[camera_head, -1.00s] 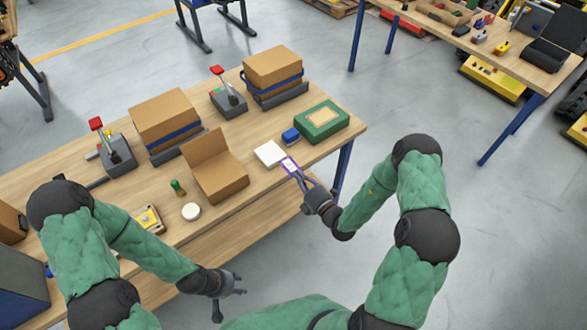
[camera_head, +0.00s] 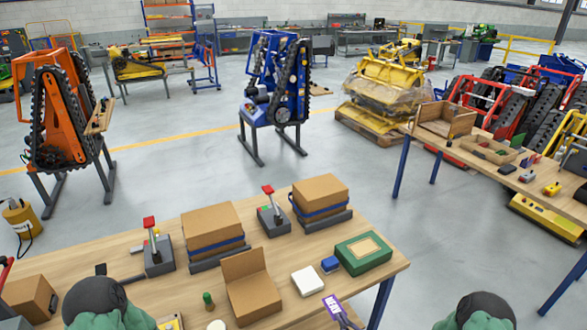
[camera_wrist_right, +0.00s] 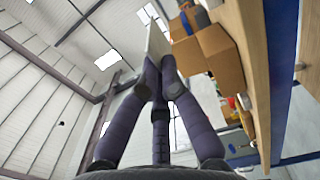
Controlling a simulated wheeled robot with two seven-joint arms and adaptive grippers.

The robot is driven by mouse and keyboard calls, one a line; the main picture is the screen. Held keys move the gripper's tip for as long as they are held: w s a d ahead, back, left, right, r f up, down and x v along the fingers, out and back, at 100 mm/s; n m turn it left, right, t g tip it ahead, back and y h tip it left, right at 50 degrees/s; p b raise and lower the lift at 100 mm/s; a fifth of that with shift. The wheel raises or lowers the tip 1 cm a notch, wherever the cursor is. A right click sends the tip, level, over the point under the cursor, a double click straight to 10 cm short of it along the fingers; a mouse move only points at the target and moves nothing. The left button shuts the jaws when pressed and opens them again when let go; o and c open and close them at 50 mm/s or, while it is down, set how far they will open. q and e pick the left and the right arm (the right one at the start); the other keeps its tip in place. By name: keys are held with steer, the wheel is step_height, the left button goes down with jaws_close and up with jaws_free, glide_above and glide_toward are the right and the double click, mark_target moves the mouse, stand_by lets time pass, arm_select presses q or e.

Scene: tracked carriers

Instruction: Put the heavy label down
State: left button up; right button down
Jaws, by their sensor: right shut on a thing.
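The heavy label (camera_head: 332,304) is a small card with a purple band and pale lettering, at the bottom of the head view by the table's front edge. My right gripper (camera_head: 346,321) is shut on it; only its finger ends show there. In the right wrist view the label (camera_wrist_right: 157,42) stands up thin and pale from the fingertips of my right gripper (camera_wrist_right: 160,80). I cannot tell whether the label touches the table. My left gripper is out of view.
On the wooden table (camera_head: 386,263) are a white block (camera_head: 307,281), a blue item (camera_head: 330,264), a green case (camera_head: 364,252) and an open cardboard box (camera_head: 252,291). Behind them stand two boxes on grey bases (camera_head: 213,228) (camera_head: 321,195) and red-topped lever units (camera_head: 157,250) (camera_head: 271,213).

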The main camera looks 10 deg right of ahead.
steer(key=w+r, duration=0.1)
steer(key=r, duration=0.2)
steer(key=w+r, duration=0.1)
steer(key=r, duration=0.2)
steer(key=w+a+r, duration=0.1)
steer(key=r, duration=0.2)
steer(key=shift+r+b, duration=0.25)
steer(key=shift+b, duration=0.15)
step_height(320, 180, up, 8)
glide_above(333, 313)
steer(key=shift+s+a+r+b, duration=0.1)
steer(key=shift+a+b, duration=0.05)
steer(key=shift+b, duration=0.15)
